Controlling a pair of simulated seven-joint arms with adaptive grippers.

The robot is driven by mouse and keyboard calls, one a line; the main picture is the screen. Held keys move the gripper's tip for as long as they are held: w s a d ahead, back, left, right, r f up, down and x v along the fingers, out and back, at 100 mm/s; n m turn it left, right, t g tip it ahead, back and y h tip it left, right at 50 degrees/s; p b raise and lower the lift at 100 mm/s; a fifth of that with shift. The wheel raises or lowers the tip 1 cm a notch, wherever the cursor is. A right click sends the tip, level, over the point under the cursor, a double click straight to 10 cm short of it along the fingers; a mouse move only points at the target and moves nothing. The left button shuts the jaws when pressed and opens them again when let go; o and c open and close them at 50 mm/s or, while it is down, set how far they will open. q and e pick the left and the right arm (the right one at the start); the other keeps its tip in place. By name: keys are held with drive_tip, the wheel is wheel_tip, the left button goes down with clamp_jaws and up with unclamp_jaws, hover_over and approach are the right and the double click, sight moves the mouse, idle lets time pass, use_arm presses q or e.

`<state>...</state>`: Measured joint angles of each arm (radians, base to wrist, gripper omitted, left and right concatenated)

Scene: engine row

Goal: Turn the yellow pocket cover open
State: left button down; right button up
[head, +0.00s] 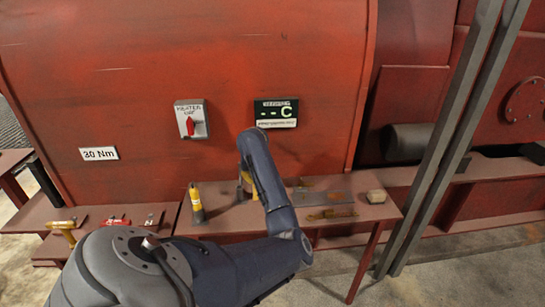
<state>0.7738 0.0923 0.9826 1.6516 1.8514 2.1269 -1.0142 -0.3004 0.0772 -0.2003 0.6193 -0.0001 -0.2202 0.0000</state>
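My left arm comes in from the lower left and bends up over the shelf. Its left gripper (240,190) is mostly hidden behind the forearm; only dark parts show low over the shelf, and I cannot tell whether it is open or shut. A small yellow piece (246,178) shows beside the forearm, partly covered by it. Flat brownish-yellow pieces lie at the right of the shelf, one at the back (318,183) and one at the front (331,214). I cannot tell which yellow part is the pocket cover. My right gripper is not in view.
A yellow-handled tool (62,225) and red tools (116,220) lie further left. A heater switch (191,120) and display (276,113) are on the red wall behind.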

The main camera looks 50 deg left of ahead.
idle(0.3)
use_arm(q)
drive_tip(key=c, duration=1.5)
unclamp_jaws()
drive_tip(key=shift+c, duration=0.2)
drive_tip(key=shift+r, duration=0.1)
drive_tip(key=v, duration=1.1)
drive_tip(key=shift+d+r, duration=0.15)
drive_tip(key=shift+r, duration=0.25)
